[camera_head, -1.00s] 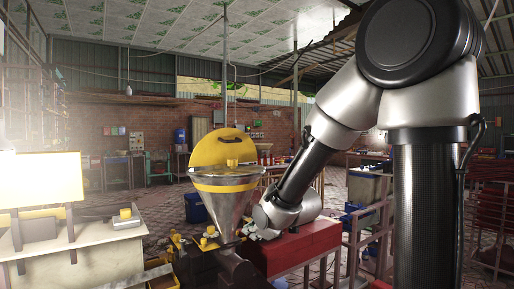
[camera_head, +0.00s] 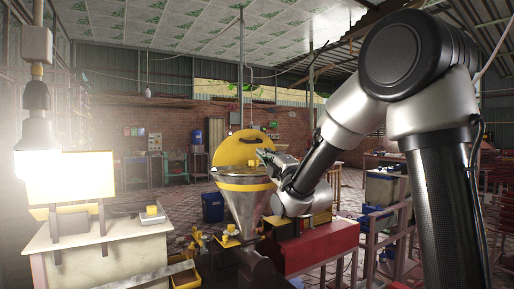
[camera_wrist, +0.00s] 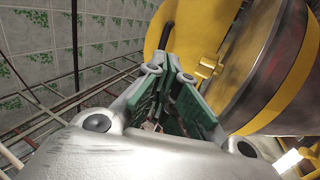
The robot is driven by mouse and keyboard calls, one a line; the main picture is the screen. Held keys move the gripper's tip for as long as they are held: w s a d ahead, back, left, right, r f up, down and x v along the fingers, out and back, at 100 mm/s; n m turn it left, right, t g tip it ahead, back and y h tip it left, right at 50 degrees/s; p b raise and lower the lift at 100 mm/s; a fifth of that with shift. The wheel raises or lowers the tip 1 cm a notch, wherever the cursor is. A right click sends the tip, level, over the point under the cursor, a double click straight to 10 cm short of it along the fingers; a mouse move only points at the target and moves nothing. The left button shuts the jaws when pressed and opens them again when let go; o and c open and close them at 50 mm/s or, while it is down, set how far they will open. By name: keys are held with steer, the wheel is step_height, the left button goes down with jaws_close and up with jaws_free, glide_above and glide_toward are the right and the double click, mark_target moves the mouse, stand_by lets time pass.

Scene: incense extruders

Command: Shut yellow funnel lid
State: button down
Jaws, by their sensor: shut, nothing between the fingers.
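The yellow lid (camera_head: 232,150) stands open and upright at the back of the metal funnel (camera_head: 247,207), which has a yellow band. In the wrist view the lid (camera_wrist: 188,28) is a yellow plate at top centre, with a yellow hinge or bracket piece beside the funnel (camera_wrist: 258,60) at right. My gripper (camera_head: 264,154) is at the right part of the lid, above the funnel's rim. In the wrist view my gripper (camera_wrist: 172,62) has green-padded fingers, shut and empty, close to the lid. I cannot tell whether they touch it.
A red box-shaped body (camera_head: 322,247) stands right of the funnel under my arm. A brick wall closes the back.

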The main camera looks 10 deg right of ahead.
steer(key=x, duration=0.6)
steer(key=shift+w+a+r, duration=0.1)
steer(key=shift+w, duration=0.15)
